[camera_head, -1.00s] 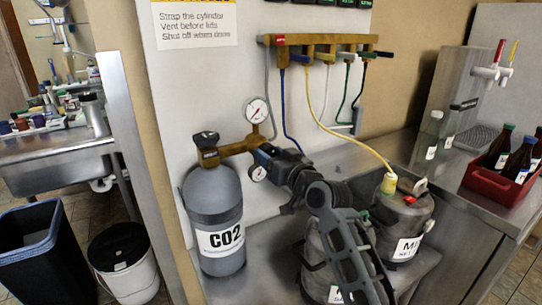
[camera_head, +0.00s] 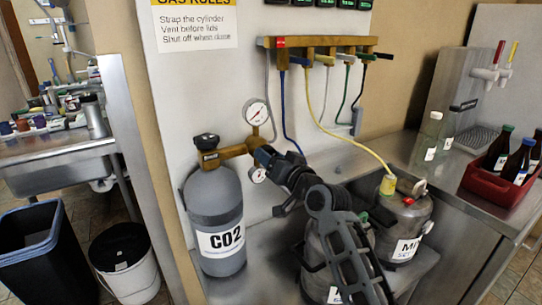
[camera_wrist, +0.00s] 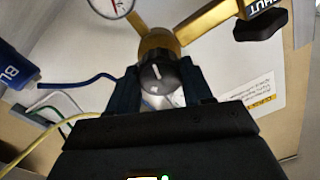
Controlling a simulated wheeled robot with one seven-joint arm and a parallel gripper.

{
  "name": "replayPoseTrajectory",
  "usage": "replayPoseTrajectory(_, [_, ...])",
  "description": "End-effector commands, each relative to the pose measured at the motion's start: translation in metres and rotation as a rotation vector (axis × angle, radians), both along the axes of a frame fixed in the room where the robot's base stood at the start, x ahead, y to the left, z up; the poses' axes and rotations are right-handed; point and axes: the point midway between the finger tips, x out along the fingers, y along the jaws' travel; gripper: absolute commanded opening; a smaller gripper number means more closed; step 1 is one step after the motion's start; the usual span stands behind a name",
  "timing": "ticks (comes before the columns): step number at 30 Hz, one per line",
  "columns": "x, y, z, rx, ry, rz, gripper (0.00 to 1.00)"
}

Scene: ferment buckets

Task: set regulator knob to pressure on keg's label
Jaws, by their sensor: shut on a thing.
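The brass regulator (camera_head: 230,152) sits on the grey CO2 cylinder (camera_head: 215,205). A round dial gauge (camera_head: 256,112) stands above it, and a second gauge (camera_head: 258,175) is partly behind my gripper (camera_head: 264,158). In the wrist view, the dark round knob (camera_wrist: 160,77) with a pale pointer mark lies between the two fingers of my gripper (camera_wrist: 158,68), which is shut on it. Two metal kegs stand at right. The rear keg (camera_head: 412,222) has a white label starting "MI", with small print unreadable. The front keg (camera_head: 318,262) and its label are mostly hidden by my arm.
A manifold (camera_head: 320,43) with coloured levers and hoses hangs on the wall. A yellow hose runs to the rear keg. A red crate of bottles (camera_head: 500,186) sits on the right counter. A black cylinder valve handle (camera_head: 206,141) is left of the regulator.

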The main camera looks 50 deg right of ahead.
Motion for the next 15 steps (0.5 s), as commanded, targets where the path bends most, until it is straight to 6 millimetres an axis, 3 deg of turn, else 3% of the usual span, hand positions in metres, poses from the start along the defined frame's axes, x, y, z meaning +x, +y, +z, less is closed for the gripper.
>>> replayPoseTrajectory(15, [-0.0001, -0.0002, 0.0009, 0.47, -0.131, -0.001, 0.2])
